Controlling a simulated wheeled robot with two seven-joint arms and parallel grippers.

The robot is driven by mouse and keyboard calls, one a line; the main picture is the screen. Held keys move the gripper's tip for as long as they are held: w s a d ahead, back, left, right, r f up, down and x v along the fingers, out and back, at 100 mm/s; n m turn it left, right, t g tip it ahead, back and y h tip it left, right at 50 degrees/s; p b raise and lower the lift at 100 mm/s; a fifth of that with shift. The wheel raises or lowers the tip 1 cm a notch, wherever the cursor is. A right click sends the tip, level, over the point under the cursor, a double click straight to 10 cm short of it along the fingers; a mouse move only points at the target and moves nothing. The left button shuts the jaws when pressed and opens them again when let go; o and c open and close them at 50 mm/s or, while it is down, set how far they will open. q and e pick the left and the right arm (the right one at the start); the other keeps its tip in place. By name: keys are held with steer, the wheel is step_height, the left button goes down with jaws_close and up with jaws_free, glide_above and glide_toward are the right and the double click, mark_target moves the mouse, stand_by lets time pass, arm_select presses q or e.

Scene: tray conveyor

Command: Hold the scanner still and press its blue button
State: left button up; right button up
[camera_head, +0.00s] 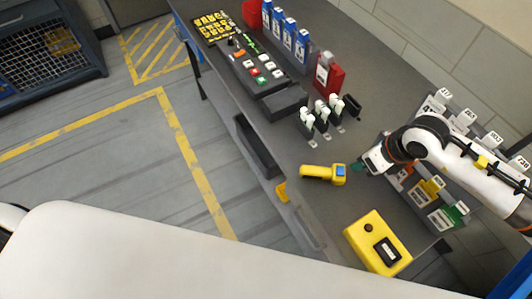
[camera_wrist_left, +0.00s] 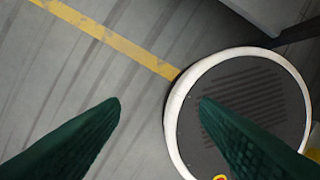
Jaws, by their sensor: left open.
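The yellow scanner (camera_head: 318,173) lies on the grey table in the head view. Its blue button (camera_head: 341,169) shows at its right end. My right gripper (camera_head: 358,166) is just right of the scanner, with its teal fingertips close to that end; whether they touch it, or how far apart they are, is too small to tell. My left gripper (camera_wrist_left: 160,108) shows only in the left wrist view. Its two green fingers are wide apart with nothing between them, over the floor. The scanner does not show in that view.
A yellow box with a black button (camera_head: 368,228) stands near the table's front right end. Upright white-topped tools (camera_head: 322,117), a button panel (camera_head: 258,72) and blue bottles (camera_head: 285,36) stand farther back. Labelled holders (camera_head: 440,216) are under my right arm. Table around the scanner is mostly clear.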

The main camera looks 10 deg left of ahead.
arm_select(q)
steer(key=w+d+r+m+h, duration=0.15)
steer(key=w+r, duration=0.35)
steer(key=w, duration=0.5)
steer(key=m+h, duration=1.1)
steer(key=m, duration=0.1)
glide_toward(301, 168)
steer(key=x, duration=1)
steer(key=shift+d, duration=0.1)
arm_select(e)
steer(key=shift+s+a, duration=0.1)
steer(key=shift+a, duration=0.05)
steer(key=shift+r, duration=0.1)
arm_select(q)
steer(key=c, duration=1.1)
steer(key=shift+c, duration=0.6)
arm_select(e)
jaws_close()
